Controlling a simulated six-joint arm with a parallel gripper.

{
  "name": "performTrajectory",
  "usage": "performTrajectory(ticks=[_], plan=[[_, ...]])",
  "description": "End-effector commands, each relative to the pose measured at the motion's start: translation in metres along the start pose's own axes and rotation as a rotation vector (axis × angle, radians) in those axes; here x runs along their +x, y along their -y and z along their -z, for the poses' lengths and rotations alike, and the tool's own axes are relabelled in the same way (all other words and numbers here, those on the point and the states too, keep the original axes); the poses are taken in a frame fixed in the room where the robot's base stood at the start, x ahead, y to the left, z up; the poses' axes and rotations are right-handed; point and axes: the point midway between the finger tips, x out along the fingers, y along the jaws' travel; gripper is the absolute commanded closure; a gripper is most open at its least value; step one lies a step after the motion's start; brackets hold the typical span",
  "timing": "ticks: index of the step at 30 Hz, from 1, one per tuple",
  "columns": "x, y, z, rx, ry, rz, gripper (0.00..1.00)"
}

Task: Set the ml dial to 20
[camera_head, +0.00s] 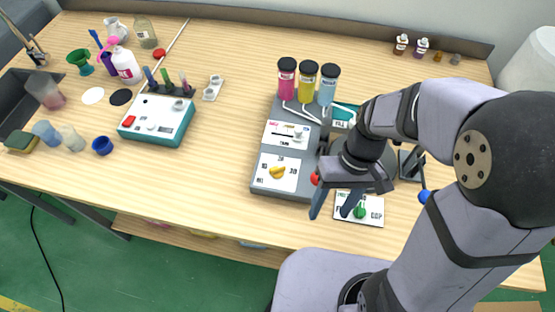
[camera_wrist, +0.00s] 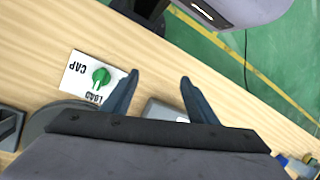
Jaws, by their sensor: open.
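The ml dial is a yellow knob (camera_head: 278,172) on a white plate with printed numbers, on the front of the grey dispenser (camera_head: 258,190). Its small markings are hard to read, so I cannot tell its exact setting. My gripper (camera_head: 333,208) is open and empty, to the right of the dial and beside the dispenser's right front edge. In the wrist view my gripper (camera_wrist: 159,79) shows two spread fingers with bare wood between them. The yellow knob is not in the wrist view.
A white LOAD/CAP card with a green knob (camera_wrist: 101,76) lies close to my fingers. The dispenser carries a slider plate (camera_head: 287,134) and pink, yellow and blue bottles (camera_head: 308,83). A teal box (camera_head: 158,121) and cups stand left. The wood in front is clear.

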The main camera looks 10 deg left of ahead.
Motion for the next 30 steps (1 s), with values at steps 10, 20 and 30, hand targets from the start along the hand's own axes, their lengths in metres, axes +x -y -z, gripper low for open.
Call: performTrajectory(ticks=[10, 20, 30], plan=[[-0.002, 0.097, 0.019, -0.320, 0.186, 0.094, 0.47], [-0.041, 0.106, 0.090, -0.227, -0.055, -0.171, 0.47], [-0.068, 0.118, 0.125, -0.169, -0.216, -0.243, 0.47]])
